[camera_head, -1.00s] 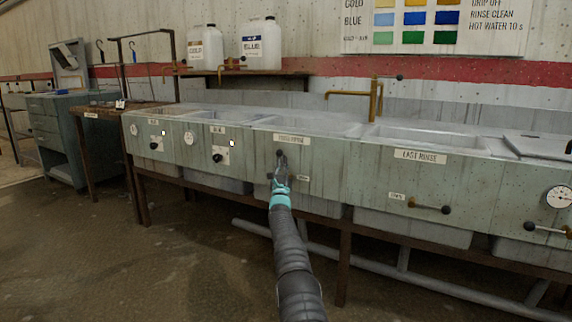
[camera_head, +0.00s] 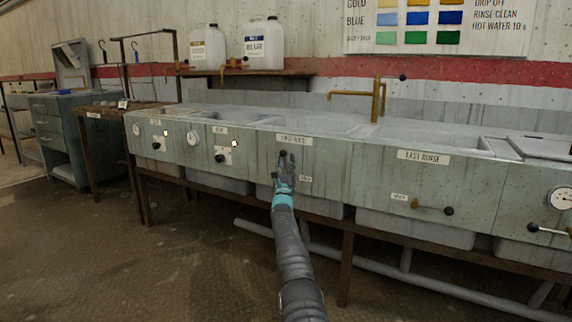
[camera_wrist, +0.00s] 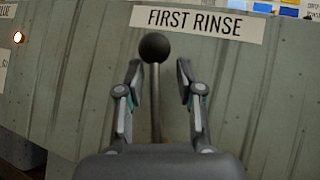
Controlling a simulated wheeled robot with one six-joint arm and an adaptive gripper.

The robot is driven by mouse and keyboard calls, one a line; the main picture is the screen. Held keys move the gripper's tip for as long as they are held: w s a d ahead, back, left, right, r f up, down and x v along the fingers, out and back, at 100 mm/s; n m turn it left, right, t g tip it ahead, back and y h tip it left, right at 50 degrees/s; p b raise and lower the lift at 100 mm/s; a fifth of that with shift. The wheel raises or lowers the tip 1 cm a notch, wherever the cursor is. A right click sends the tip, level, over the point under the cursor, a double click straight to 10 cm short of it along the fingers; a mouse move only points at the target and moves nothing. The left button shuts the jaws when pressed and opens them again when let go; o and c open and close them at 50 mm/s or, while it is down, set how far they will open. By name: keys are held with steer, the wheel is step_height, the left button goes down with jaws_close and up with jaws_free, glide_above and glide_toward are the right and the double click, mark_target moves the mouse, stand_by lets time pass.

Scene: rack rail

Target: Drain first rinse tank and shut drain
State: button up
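The first rinse tank (camera_head: 262,160) has a grey-green front with a "FIRST RINSE" label (camera_wrist: 197,21). Its drain lever stands upright, with a black ball knob (camera_wrist: 155,47) on a thin metal shaft (camera_wrist: 155,95). My gripper (camera_wrist: 159,75) is open in the wrist view, one finger on each side of the lever just below the knob. A gap shows between each finger and the shaft. In the head view my gripper (camera_head: 284,164) is in front of this tank and hides most of the lever.
The last rinse tank (camera_head: 425,180) is to the right, its lever (camera_head: 430,207) lying horizontal. The gold and blue tanks are to the left. Pipes (camera_head: 400,275) run low under the row. Two white jugs (camera_head: 263,47) stand on a shelf. The floor in front is clear.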

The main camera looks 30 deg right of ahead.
steer(key=shift+w+a+f, duration=0.1)
steer(key=shift+a+f, duration=0.05)
steer(key=shift+f, duration=0.05)
steer(key=shift+f, duration=0.2)
steer(key=v, duration=1.1)
steer(key=shift+s+a, duration=0.25)
steer(key=shift+s, duration=0.05)
stand_by(0.7)
